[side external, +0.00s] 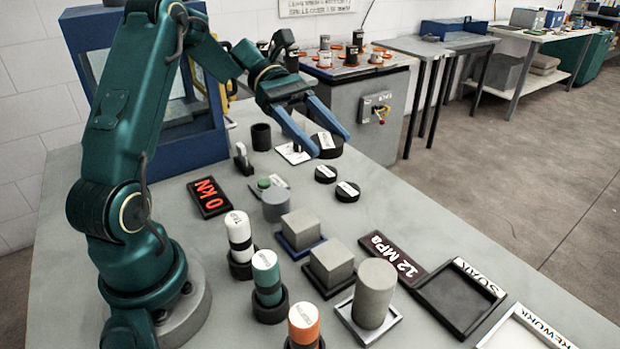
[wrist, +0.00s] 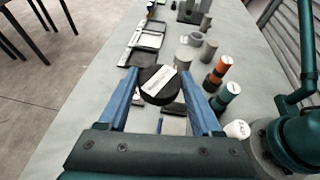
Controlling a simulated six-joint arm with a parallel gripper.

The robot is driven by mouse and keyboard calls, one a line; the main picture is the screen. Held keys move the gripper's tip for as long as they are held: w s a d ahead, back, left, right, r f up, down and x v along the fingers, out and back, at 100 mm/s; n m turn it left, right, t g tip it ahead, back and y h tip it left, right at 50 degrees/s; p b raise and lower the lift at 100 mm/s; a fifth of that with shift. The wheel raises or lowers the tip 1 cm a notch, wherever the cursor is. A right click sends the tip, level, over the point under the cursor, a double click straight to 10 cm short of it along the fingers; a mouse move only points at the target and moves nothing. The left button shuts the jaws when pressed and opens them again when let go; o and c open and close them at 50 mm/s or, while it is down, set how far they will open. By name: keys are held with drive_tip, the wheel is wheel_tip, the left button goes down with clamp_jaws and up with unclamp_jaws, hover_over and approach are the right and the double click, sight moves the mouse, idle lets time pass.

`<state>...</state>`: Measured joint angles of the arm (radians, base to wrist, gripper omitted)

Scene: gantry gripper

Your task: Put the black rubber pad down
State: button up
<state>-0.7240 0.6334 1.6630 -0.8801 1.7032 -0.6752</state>
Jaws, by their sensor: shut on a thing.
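The black rubber pad (side external: 325,150) is a thick round disc with a white label on top. It also shows in the wrist view (wrist: 155,92), between the two blue fingertips. My gripper (side external: 331,144) is shut on this pad, with a finger on either side of it, near the far end of the grey bench. The pad appears roughly level. The side view does not show clearly how much gap there is under it. In the wrist view my gripper (wrist: 161,84) hides the bench close to me.
Two smaller black labelled discs (side external: 325,174) (side external: 347,191) lie just nearer. A white square plate (side external: 290,154) and a black cup (side external: 261,136) are to the left. Concrete blocks, labelled cylinders and the SOAK tray (side external: 440,308) fill the front. The bench's right edge is fairly clear.

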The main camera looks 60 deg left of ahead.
drive_tip(key=s+d+r+m+g, duration=0.4)
drive_tip(key=d, duration=0.2)
hover_over(372, 265)
wheel_tip(372, 265, down, 7)
drive_tip(key=shift+f, duration=2.1)
drive_tip(key=shift+f, duration=0.1)
drive_tip(key=o, duration=1.4)
drive_tip(key=shift+c, duration=0.2)
